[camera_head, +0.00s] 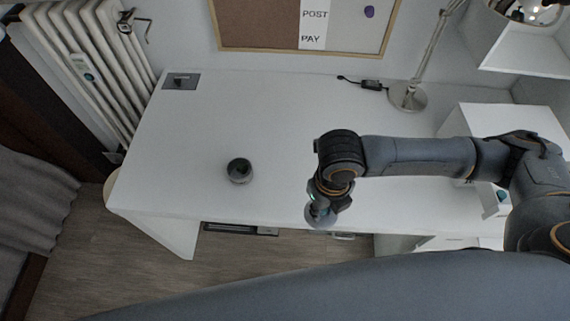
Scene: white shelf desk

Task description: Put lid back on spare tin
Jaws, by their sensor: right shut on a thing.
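A small dark round tin (239,171) stands on the white desk (190,140), left of centre. It looks open at the top, with a dark inside. My right gripper (320,208) is to the right of the tin and apart from it, near the desk's front edge. It points down and is shut on a grey round thing (320,217), which looks like the lid. The gripper's wrist hides part of it. My left gripper is not in view.
A desk lamp base (408,96) and a black adapter (372,84) are at the back right. A grey desk socket plate (181,82) is at the back left. The desk between the tin and my right gripper is clear.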

